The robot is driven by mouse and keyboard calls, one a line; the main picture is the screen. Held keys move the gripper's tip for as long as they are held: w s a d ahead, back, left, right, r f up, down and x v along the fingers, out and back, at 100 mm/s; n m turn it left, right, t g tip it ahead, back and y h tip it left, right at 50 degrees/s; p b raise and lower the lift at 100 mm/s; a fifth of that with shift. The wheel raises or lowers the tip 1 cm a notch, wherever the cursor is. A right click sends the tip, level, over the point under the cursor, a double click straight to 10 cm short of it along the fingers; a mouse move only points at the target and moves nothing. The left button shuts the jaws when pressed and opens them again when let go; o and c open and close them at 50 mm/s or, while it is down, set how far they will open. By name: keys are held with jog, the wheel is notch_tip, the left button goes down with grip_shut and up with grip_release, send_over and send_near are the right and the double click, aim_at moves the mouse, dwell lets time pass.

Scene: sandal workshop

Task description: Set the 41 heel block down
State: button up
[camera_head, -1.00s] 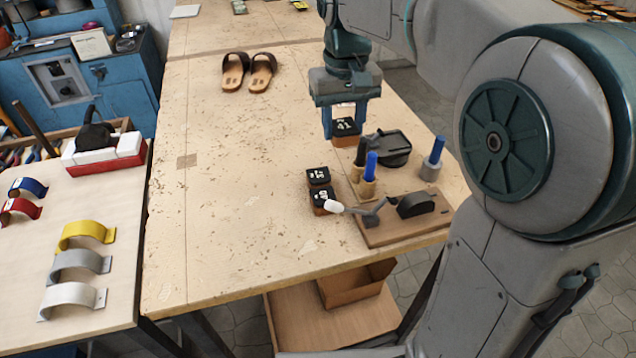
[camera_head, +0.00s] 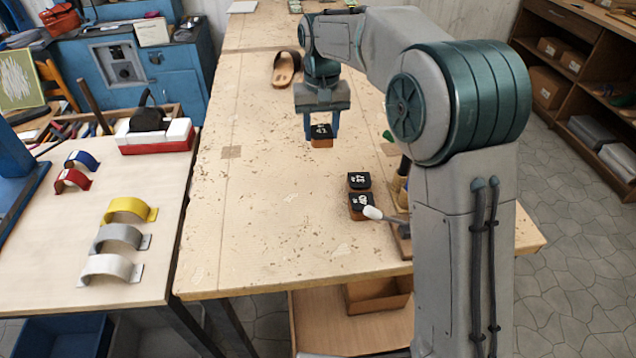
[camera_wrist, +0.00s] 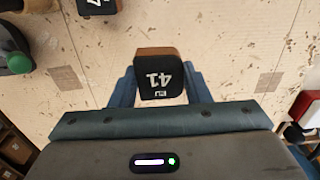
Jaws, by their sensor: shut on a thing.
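The 41 heel block (camera_head: 321,135) has a black top with white marking and a brown body. In the wrist view the number 41 shows on its black face (camera_wrist: 158,76). My gripper (camera_head: 322,130) is shut on it, with a blue finger on each side; the fingers also show in the wrist view (camera_wrist: 158,88). The block is over the wooden workbench (camera_head: 260,200). I cannot tell whether its underside touches the bench top.
Heel blocks marked 37 (camera_head: 359,181) and 40 (camera_head: 361,205) stand on the bench nearer me. A sandal (camera_head: 286,70) lies behind my gripper. Coloured arched pieces (camera_head: 125,209) lie on the left table. The bench left of the held block is clear.

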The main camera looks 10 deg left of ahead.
send_over(309, 192)
notch_tip(309, 192, down, 4)
jog(key=shift+f, duration=0.25)
jog(key=shift+f+p, duration=0.45)
jog(key=shift+f, duration=1.6)
jog(key=shift+f, duration=0.1)
jog(key=shift+f, duration=0.15)
jog(key=o, duration=1)
